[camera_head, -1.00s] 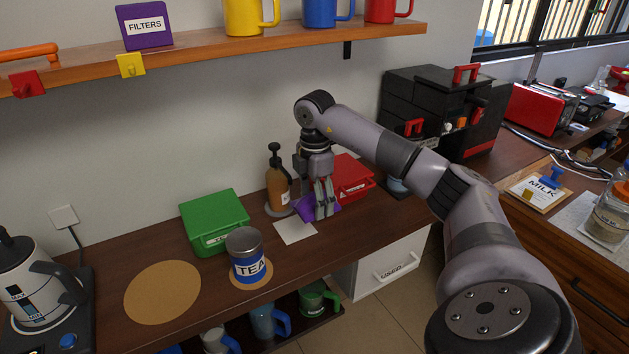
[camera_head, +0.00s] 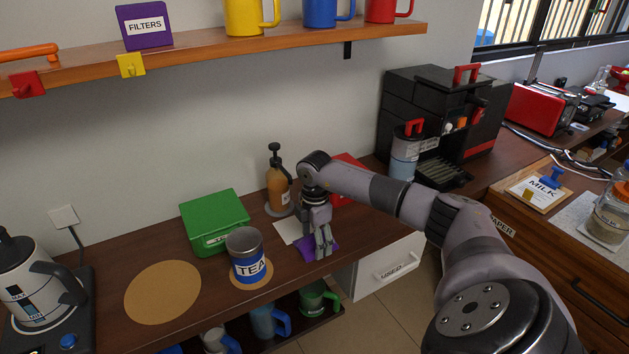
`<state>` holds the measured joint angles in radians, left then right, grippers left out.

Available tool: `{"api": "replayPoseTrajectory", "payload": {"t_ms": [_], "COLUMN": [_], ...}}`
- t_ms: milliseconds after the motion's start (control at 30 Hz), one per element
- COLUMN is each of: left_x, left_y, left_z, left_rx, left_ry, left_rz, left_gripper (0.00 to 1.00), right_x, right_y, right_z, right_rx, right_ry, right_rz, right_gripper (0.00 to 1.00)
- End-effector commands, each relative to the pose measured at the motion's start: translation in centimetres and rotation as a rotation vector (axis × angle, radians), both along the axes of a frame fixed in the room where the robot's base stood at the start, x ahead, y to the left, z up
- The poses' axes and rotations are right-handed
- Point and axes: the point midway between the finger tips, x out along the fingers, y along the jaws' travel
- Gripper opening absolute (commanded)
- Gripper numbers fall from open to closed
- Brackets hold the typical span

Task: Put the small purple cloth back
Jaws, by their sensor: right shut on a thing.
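The small purple cloth (camera_head: 309,244) is at the counter's front part, under and between the fingertips of my right gripper (camera_head: 323,252). The gripper points down and is shut on the cloth, whose purple shows on the left side of the fingers. The cloth is at or just above the counter; I cannot tell if it touches. A white paper square (camera_head: 287,231) lies just left of and behind the cloth, partly covered by the gripper. My left gripper is not in view.
A tea tin (camera_head: 247,254) and a green box (camera_head: 215,221) stand left of the gripper. A brown pump bottle (camera_head: 278,183) stands behind it. A red box (camera_head: 346,164) is partly hidden by my arm. The counter's front edge is close, above a white drawer (camera_head: 388,267).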

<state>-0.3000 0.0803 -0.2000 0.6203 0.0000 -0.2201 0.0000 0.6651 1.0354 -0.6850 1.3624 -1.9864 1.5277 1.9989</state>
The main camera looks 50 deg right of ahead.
Motion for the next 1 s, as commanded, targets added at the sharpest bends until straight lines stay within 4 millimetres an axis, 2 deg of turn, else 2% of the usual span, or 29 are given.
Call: {"api": "replayPoseTrajectory", "payload": {"t_ms": [233, 267, 533, 833, 1000], "left_x": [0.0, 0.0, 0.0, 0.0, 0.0], "left_y": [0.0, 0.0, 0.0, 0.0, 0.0], "left_z": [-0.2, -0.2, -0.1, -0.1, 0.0], "left_rx": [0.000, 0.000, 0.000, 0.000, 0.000], "left_ry": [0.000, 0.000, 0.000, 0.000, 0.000], "left_rz": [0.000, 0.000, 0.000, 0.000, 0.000], "left_gripper": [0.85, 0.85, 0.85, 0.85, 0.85], "right_x": [0.0, 0.0, 0.0, 0.0, 0.1], "right_y": [0.0, 0.0, 0.0, 0.0, 0.0], "right_z": [-0.4, -0.3, -0.3, -0.2, 1.1], "right_rx": [0.000, 0.000, 0.000, 0.000, -0.001], "right_ry": [0.001, 0.000, 0.000, 0.000, -0.003], "right_rz": [0.000, 0.000, 0.000, 0.000, 0.000], "right_gripper": [0.40, 0.68, 0.86, 0.86, 0.86]}}
